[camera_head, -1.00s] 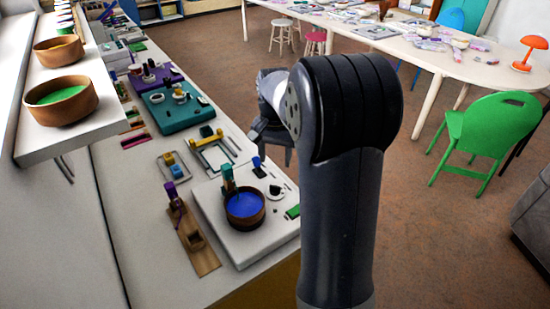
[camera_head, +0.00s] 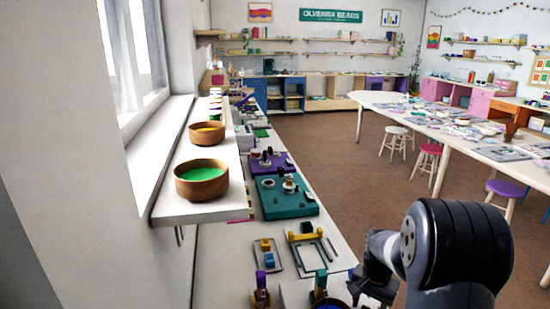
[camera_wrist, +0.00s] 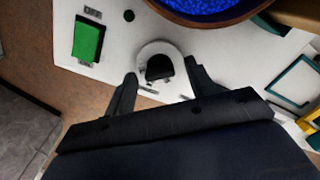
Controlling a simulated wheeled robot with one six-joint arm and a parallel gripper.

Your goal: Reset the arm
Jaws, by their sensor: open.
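My gripper (camera_head: 372,288) is at the lower right in the head view, beside the front of the counter, and its fingers are hard to make out there. In the wrist view my gripper (camera_wrist: 162,69) is open, its two dark fingers apart with nothing held between them. Between and beyond the fingertips is a white round piece (camera_wrist: 147,50) with a black part (camera_wrist: 159,67) on it. I cannot tell the height of the fingers above it.
A shelf (camera_head: 190,210) with a green-filled bowl (camera_head: 201,187) stands left. A teal board (camera_head: 290,210) lies behind. The floor (camera_head: 340,150) beyond the counter is open.

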